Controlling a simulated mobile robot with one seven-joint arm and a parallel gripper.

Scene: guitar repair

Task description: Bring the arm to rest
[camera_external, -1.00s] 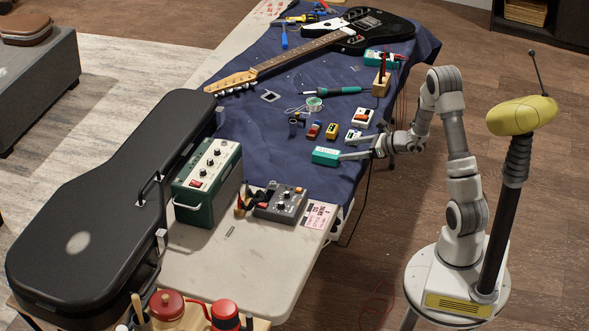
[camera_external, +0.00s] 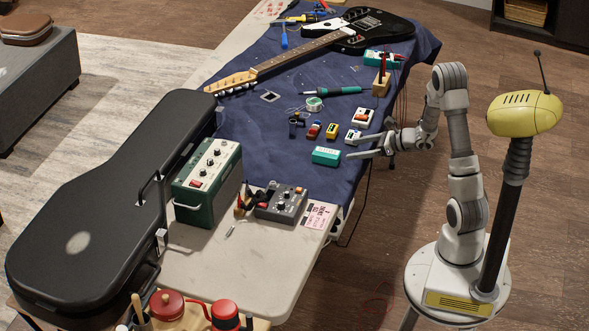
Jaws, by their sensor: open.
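My gripper (camera_external: 366,148) is open and empty. Its two fingers point left over the right edge of the blue cloth (camera_external: 262,135). The teal pedal box (camera_external: 326,156) sits on the cloth just left of the fingertips, with a small gap between them. My arm (camera_external: 458,140) is bent, with its elbow raised and its forearm reaching down to the left towards the table.
A white pedal (camera_external: 362,117), a smaller white one (camera_external: 352,136) and a yellow one (camera_external: 331,131) stand beyond the teal box. A green amplifier (camera_external: 208,182), a grey pedal (camera_external: 281,202) and a guitar (camera_external: 371,27) also lie on the table. Floor right of the table is open.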

